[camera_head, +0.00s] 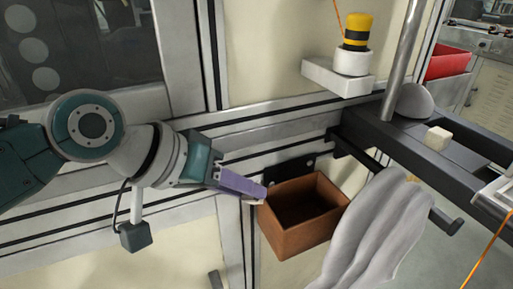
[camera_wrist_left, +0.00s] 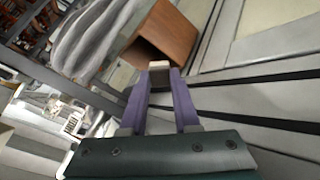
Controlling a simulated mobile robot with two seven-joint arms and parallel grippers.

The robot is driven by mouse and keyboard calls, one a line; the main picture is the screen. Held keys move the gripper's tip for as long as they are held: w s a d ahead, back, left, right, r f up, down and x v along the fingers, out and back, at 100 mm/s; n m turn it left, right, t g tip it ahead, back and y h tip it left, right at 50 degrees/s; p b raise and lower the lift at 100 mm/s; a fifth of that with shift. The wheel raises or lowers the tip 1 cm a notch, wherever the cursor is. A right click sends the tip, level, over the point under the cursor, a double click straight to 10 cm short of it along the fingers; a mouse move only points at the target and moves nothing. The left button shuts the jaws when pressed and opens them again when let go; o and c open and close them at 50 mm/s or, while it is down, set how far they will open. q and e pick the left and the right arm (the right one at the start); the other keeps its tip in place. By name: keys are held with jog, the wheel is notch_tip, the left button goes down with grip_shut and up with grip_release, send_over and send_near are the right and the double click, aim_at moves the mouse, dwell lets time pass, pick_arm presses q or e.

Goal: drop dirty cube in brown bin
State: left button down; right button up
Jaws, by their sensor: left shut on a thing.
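The brown bin (camera_head: 287,238) is an open box fixed at the front of the machine frame, and its inside looks dark and empty. My left gripper (camera_head: 259,194) has purple fingers and is at the bin's left rim, close to it. In the left wrist view the gripper (camera_wrist_left: 160,72) is shut on a small beige-brown cube (camera_wrist_left: 159,66) at its fingertips. The bin (camera_wrist_left: 170,35) shows just beyond the cube there. In the head view the held cube is mostly hidden by the fingers. My right gripper is not in view.
A pale cube (camera_head: 437,138) sits on the dark frame beside a grey dome (camera_head: 413,102). A grey cloth (camera_head: 372,232) hangs right of the bin. A yellow-black button (camera_head: 357,31) and a red bin (camera_head: 447,63) are farther back.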

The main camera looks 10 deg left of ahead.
pick_arm(q)
jog(key=w+d+b, duration=0.4)
jog(key=d+b, duration=0.1)
jog(key=d, duration=0.1)
jog(key=shift+w+d+f, duration=0.15)
jog(key=shift+w+f, duration=0.15)
jog(key=shift+f, duration=0.05)
jog(key=c, duration=0.6)
grip_release()
jog(key=shift+o, duration=0.2)
jog(key=p+v, duration=0.2)
jog(key=v, duration=0.8)
